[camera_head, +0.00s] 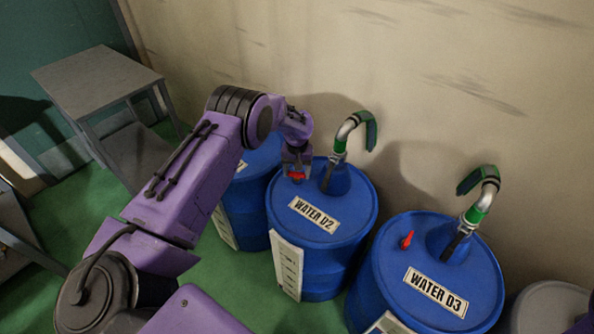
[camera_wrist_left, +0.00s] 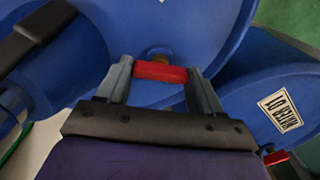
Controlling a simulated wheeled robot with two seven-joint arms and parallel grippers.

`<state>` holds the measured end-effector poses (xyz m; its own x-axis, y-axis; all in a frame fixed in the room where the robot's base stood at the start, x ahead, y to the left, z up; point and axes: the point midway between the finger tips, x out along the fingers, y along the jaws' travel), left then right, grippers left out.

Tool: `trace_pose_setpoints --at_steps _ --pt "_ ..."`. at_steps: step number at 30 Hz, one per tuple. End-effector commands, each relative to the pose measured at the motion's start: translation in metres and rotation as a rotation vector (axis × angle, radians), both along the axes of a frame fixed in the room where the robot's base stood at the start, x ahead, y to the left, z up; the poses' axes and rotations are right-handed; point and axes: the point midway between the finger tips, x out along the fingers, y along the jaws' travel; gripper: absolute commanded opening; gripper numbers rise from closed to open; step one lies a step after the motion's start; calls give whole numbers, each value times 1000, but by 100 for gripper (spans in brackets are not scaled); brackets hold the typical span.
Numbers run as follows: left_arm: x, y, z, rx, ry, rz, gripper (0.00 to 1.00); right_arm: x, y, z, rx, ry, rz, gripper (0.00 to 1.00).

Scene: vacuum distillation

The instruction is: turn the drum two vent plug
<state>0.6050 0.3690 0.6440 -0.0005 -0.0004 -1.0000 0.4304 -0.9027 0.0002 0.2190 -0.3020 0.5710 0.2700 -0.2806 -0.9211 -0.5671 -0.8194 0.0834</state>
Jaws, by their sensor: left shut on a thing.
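The drum labelled WATER D2 (camera_head: 322,232) is blue and stands upright in the middle of the head view. Its red vent plug (camera_head: 296,175) sits on the lid near the back left edge. My left gripper (camera_head: 297,170) reaches down over the lid and is shut on this plug. In the left wrist view the red plug (camera_wrist_left: 160,72) lies crosswise between the two grey fingers of my left gripper (camera_wrist_left: 162,80). A brass-coloured fitting shows just behind the plug. My right gripper is not in view.
The drum WATER D3 (camera_head: 428,280) stands to the right with its red plug (camera_head: 407,240). A drum (camera_head: 252,195) stands behind on the left, labelled WATER D1 in the wrist view (camera_wrist_left: 275,108). Green-handled curved pipes (camera_head: 346,133) rise from the lids. A grey table (camera_head: 97,80) stands at the left.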

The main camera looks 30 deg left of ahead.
Motion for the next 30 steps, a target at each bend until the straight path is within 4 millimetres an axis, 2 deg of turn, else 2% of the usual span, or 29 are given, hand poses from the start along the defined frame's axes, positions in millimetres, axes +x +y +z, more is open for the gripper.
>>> trace_pose_setpoints --at_steps 9,10,12,22,26,30 --pt "2 1 2 3 -5 1 35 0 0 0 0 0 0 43" --pt "2 1 2 3 -5 1 72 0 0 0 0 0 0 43" --pt "2 1 2 2 -5 1 92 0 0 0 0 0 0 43" --pt "1 0 5 1 -2 0 92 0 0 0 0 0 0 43" --pt "2 0 29 1 -6 1 92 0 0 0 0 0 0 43" --pt "2 0 64 1 -6 0 92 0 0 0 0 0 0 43"
